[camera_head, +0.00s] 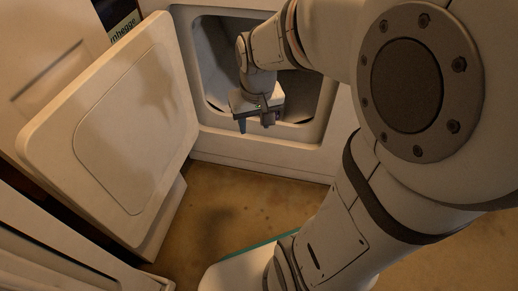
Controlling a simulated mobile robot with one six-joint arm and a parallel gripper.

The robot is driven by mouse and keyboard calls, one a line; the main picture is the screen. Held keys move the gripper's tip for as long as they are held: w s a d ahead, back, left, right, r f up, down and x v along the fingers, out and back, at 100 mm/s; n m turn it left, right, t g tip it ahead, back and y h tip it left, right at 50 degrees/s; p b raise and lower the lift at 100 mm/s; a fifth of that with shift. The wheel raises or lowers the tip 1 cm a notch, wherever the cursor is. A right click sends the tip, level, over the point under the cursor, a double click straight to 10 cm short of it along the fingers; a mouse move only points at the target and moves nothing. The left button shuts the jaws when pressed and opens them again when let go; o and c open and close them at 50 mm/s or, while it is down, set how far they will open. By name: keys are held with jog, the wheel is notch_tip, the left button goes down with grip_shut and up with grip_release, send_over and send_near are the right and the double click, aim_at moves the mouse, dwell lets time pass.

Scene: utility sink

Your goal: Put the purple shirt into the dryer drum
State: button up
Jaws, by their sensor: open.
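The dryer drum (214,62) shows as a grey hollow behind a square, pale-framed opening in the head view, at the top middle. The dryer door (122,122) stands open to the left of it. My gripper (255,124) points down in front of the opening, near its lower edge. Its fingers are apart and nothing shows between them. I cannot tell whether it is just outside or just inside the opening. I see no purple shirt. My arm hides the right part of the opening and much of the drum.
The open door and a white appliance (38,75) close off the left side. A pale panel (60,255) is at the lower left. The brown, stained floor (225,205) below the dryer opening is clear.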

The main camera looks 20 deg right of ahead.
jog(key=s+a, duration=0.2)
jog(key=s, duration=0.6)
jog(key=shift+s+f+n+g, duration=0.2)
jog(key=shift+s+n+g, duration=0.1)
jog(key=shift+s+g, duration=0.1)
jog(key=shift+a, duration=0.1)
